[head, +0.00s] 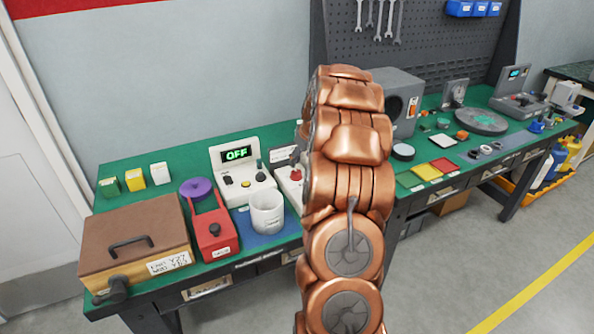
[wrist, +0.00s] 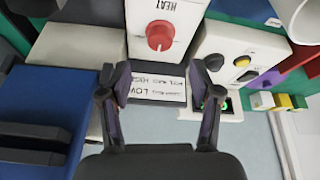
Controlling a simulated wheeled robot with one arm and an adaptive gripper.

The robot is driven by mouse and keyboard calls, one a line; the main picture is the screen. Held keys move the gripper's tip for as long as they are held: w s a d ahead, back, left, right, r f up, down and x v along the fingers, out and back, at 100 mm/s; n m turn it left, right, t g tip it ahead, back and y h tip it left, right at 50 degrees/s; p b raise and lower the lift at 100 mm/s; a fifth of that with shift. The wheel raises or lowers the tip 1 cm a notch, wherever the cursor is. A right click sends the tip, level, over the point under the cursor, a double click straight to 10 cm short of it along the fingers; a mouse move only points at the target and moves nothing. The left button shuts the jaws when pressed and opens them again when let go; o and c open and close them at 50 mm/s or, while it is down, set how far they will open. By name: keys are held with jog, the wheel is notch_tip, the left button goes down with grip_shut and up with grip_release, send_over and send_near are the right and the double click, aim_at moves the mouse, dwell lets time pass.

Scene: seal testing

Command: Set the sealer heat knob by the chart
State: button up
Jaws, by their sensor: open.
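In the wrist view the red heat knob (wrist: 159,36) sits on a white panel marked HEAT, which appears upside down. A white chart card (wrist: 157,88) is beside the panel; its print is upside down and only partly legible, with LOW and what looks like HIGH. My gripper (wrist: 161,72) is open and empty, its fingers apart on either side of the card, with the knob beyond the fingertips. In the head view the red knob (head: 296,174) shows on the white sealer (head: 287,187), partly hidden by my arm. My gripper is hidden there.
A white unit reading OFF (head: 237,155) stands left of the sealer. A blue object (wrist: 45,105) shows at left in the wrist view.

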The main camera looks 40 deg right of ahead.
aim_at(296, 172)
jog(key=shift+p+x, duration=1.15)
jog(key=shift+x, duration=2.7)
jog(key=shift+a, duration=0.1)
jog(key=shift+c, duration=0.2)
jog(key=c, duration=1.1)
